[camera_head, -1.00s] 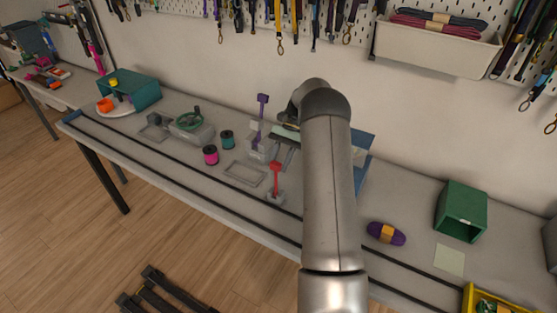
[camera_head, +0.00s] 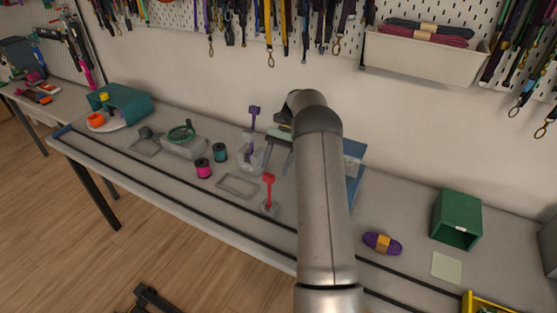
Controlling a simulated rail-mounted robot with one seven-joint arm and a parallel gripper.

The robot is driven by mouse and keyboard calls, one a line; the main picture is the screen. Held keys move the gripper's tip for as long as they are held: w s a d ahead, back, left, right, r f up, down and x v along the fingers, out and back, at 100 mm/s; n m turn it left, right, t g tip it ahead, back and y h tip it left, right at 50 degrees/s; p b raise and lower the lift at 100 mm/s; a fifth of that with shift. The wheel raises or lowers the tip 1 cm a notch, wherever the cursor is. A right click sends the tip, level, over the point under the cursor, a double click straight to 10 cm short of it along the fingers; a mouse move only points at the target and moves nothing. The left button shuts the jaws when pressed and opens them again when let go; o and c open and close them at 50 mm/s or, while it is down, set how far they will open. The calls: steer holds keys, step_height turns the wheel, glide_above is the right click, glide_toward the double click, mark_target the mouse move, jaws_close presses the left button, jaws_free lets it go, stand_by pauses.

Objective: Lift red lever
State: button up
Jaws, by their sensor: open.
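The red lever (camera_head: 268,188) stands upright on a small pale base on the workbench, its flat red head at the top. A purple lever (camera_head: 253,122) stands behind it and to its left, on a clear or pale base. My gripper (camera_head: 277,166) is open and empty, pointing down behind and above the red lever, close to the purple lever. It does not touch the red lever. My arm hides part of the gripper and the bench behind it.
Left of the levers are a grey frame (camera_head: 238,185), a pink spool (camera_head: 203,168), a teal spool (camera_head: 220,152) and a green handwheel (camera_head: 182,133). A blue panel (camera_head: 354,158) stands behind my arm. A purple yarn bundle (camera_head: 382,243) and green box (camera_head: 456,218) lie right.

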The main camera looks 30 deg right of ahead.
steer(key=v, duration=0.4)
steer(key=shift+a, duration=0.1)
stand_by(0.4)
steer(key=s+a+r+n+t+h, duration=0.1)
steer(key=s+a+r+n+h, duration=0.2)
steer(key=s+a+r, duration=0.4)
steer(key=s+a+r+n+t+h, duration=0.15)
steer(key=s+a+r, duration=0.25)
steer(key=a, duration=0.5)
steer(key=s+a+f+n+t+h, duration=0.1)
steer(key=s+a+f+n, duration=0.1)
steer(key=s, duration=0.8)
steer(key=s+a+f+n+t+h, duration=0.2)
steer(key=s+a+n, duration=0.3)
steer(key=s, duration=0.5)
steer(key=shift+s, duration=0.3)
steer(key=shift+a, duration=0.15)
